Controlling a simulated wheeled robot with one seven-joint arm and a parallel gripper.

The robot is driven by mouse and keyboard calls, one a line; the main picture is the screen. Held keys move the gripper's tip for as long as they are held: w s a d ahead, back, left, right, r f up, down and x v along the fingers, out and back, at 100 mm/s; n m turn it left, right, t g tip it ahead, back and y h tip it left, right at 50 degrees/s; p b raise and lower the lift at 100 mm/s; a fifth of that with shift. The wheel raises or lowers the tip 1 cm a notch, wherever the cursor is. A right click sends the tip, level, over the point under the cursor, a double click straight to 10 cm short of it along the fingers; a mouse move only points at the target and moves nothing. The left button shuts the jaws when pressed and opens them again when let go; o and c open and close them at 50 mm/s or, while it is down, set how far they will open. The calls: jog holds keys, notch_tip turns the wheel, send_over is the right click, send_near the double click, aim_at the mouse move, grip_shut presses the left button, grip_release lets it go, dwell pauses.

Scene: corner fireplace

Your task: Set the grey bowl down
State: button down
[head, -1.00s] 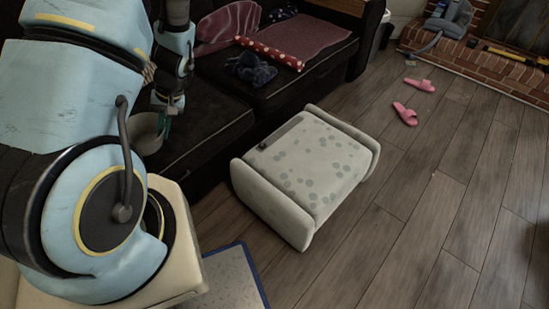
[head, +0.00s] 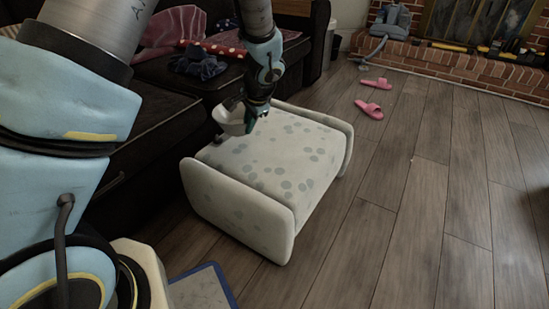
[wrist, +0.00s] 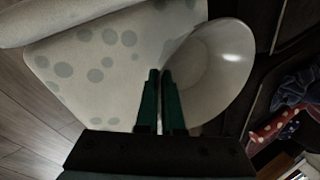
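The grey bowl (head: 234,119) is at the tip of my gripper (head: 253,117), over the back left part of the spotted pale ottoman (head: 285,165). In the wrist view the bowl (wrist: 222,62) is tilted, and its rim lies at the two green fingers of my gripper (wrist: 161,78). The fingers are close together, with the rim between them. The ottoman (wrist: 85,65) shows below and to the left of the bowl. Whether the bowl's underside touches the ottoman cannot be told.
A dark sofa (head: 140,130) with a blue cloth (head: 197,62) and a red dotted cloth stands behind the ottoman. Pink slippers (head: 370,108) lie on the wood floor. A brick hearth (head: 460,65) is at the back right. The floor at the right is clear.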

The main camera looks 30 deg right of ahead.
aim_at(274, 170)
jog(key=d+f+b, duration=0.1)
jog(key=f+b, duration=0.1)
jog(key=f, duration=0.2)
jog(key=s+d+f+m+b, duration=0.1)
jog(key=d+f+b, duration=0.1)
jog(key=f, duration=0.1)
jog(key=s+d+f+m+b, duration=0.1)
jog(key=f+b, duration=0.2)
jog(key=f, duration=0.1)
jog(key=shift+d+f+h, duration=0.25)
jog(key=shift+f+h, duration=0.1)
jog(key=shift+h, duration=0.05)
jog(key=shift+s, duration=0.1)
jog(key=shift+f, duration=0.15)
jog(key=c, duration=1)
grip_release()
jog(key=shift+c, duration=0.2)
